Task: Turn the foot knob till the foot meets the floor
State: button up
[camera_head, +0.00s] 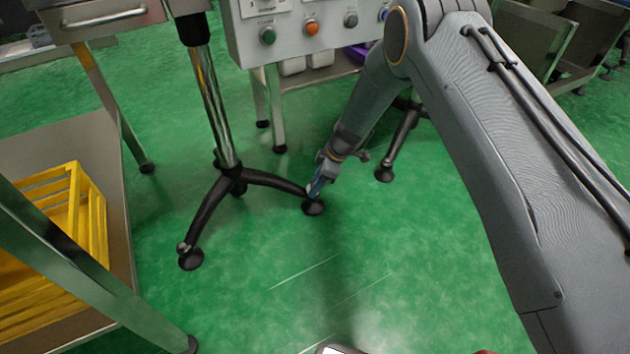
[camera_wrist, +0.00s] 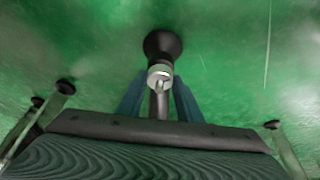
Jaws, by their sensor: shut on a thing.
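The black round foot (camera_head: 313,208) is under the tip of one leg of a black stand (camera_head: 270,181) with a chrome column. In the wrist view the dark foot pad (camera_wrist: 163,44) is straight ahead, with the pale metal foot knob (camera_wrist: 160,74) in front of it. My gripper (camera_head: 317,187) reaches down to that leg tip, and its blue fingers also show in the wrist view (camera_wrist: 159,92). They are shut on the knob, one finger on each side. I cannot tell whether the pad touches the green floor (camera_head: 290,285); my gripper partly hides the leg tip.
Another foot (camera_head: 190,259) of the stand is at the lower left. A grey control box (camera_head: 310,35) with coloured buttons hangs above. A yellow crate (camera_head: 95,230) sits on a metal shelf at left. Another black-legged stand (camera_head: 398,145) is behind my arm. Floor in front is clear.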

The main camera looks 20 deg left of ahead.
jog(key=m+p, duration=0.1)
jog(key=m+t+p, duration=0.1)
jog(key=m+p, duration=0.2)
jog(key=p, duration=0.1)
jog(key=shift+s+r+m+t, duration=0.15)
jog(key=shift+s+m+t, duration=0.15)
jog(key=shift+m+t, duration=0.1)
jog(key=shift+m+t+p, duration=0.3)
jog(key=shift+m+p, duration=0.5)
jog(key=o, duration=1)
jog(key=shift+o, duration=0.2)
jog(key=p+v, duration=0.3)
jog(key=v, duration=0.4)
jog(key=shift+r+p, duration=0.25)
jog(key=shift+p, duration=0.1)
jog(key=shift+s+d, duration=0.1)
jog(key=shift+d, duration=0.05)
